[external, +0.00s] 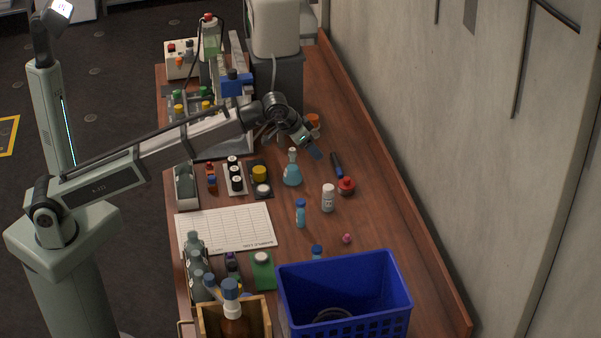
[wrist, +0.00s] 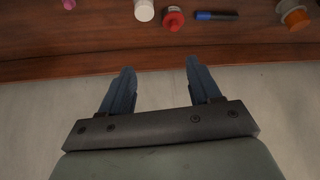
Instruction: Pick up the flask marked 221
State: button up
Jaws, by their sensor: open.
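A conical flask (external: 292,173) with blue liquid stands upright on the wooden bench in the external view. Any number on it is too small to read. My gripper (external: 316,153) is above the bench, just right of and slightly above the flask in the picture; I see no contact. In the wrist view my gripper (wrist: 160,66) has its two fingers apart with nothing between them. The flask is not visible in the wrist view.
Near the flask are a dark blue marker (external: 337,165), a red-topped container (external: 346,186), a white bottle (external: 328,197) and a small blue-capped bottle (external: 300,213). A blue crate (external: 393,282) stands at the front. A wall (external: 460,150) runs along the right.

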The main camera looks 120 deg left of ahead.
aim_at(292, 149)
jog(key=s+a+f+n+g+h, duration=0.1)
jog(key=s+a+n+g, duration=0.3)
jog(key=s, duration=0.9)
jog(key=shift+m+t, duration=0.6)
jog(key=shift+t, duration=0.3)
jog(key=x, duration=0.9)
jog(key=shift+s+a+r, duration=0.1)
jog(key=shift+s+a, duration=0.15)
jog(key=shift+a, duration=0.15)
jog(key=shift+d+x, duration=0.2)
jog(key=shift+x, duration=1.1)
jog(key=shift+d+x, duration=0.15)
jog(key=shift+x, duration=1.15)
jog(key=shift+s, duration=0.2)
jog(key=shift+c, duration=0.2)
grip_shut()
